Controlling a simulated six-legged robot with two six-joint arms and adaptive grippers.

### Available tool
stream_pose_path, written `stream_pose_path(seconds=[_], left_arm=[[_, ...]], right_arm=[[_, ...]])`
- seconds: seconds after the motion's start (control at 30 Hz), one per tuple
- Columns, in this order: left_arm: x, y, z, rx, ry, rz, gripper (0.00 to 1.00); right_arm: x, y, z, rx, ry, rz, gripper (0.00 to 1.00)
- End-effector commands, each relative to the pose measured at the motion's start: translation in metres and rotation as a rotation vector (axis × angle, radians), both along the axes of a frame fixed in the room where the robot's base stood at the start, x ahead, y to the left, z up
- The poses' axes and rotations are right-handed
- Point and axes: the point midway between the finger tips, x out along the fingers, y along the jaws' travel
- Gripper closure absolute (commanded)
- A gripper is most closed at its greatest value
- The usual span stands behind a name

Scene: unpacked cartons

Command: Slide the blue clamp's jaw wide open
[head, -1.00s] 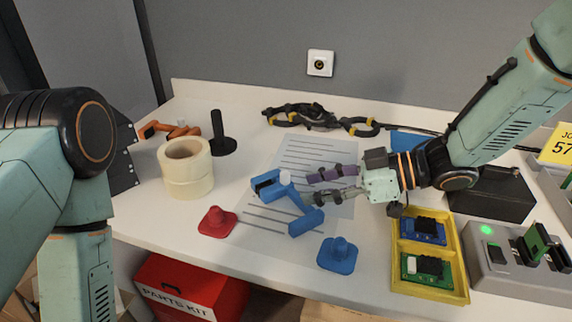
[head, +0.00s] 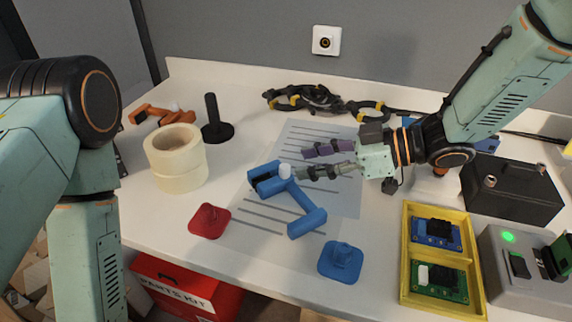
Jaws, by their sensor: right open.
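The blue clamp (head: 300,200) lies on printed paper sheets in the middle of the table. One blue jaw end (head: 263,174) is at its upper left, with a white round part (head: 285,171) beside it, and a blue cylinder-like end is at its lower right. My right gripper (head: 304,163) comes in from the right. Its two fingers are apart, with no object seen between them, and the lower fingertip is close to the white part; I cannot tell whether they touch. My left arm is at the left edge, and its gripper is not visible.
A red knobbed piece (head: 209,220) and a blue knobbed piece (head: 341,261) stand near the front edge. Tape rolls (head: 177,160), an orange clamp (head: 160,114) and a black stand (head: 216,128) are at left. A yellow tray (head: 408,275) with circuit boards is at right. Black cables (head: 318,98) lie behind.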

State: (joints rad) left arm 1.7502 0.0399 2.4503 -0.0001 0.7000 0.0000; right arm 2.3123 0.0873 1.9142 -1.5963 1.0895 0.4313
Motion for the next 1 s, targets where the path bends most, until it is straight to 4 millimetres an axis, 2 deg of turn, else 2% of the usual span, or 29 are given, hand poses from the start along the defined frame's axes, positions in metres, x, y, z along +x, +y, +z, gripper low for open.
stream_pose_path(seconds=[0.03,0.2,0.4,0.8,1.0], left_arm=[[0.0,0.0,-0.006,0.0,0.0,0.0,1.0],[0.0,0.0,-0.015,0.0,0.0,0.0,1.0],[0.0,0.0,-0.022,0.0,0.0,0.0,1.0],[0.0,0.0,-0.022,0.0,0.0,0.0,1.0],[0.0,0.0,-0.022,0.0,0.0,0.0,1.0]], right_arm=[[0.0,0.008,-0.007,-0.004,0.001,0.004,0.57],[0.006,0.029,-0.016,-0.004,0.0,0.004,0.57],[0.012,0.047,-0.022,-0.001,0.0,0.002,0.57],[0.015,0.052,-0.022,0.0,0.001,0.0,0.57],[0.015,0.052,-0.023,0.0,0.001,0.0,0.74]])
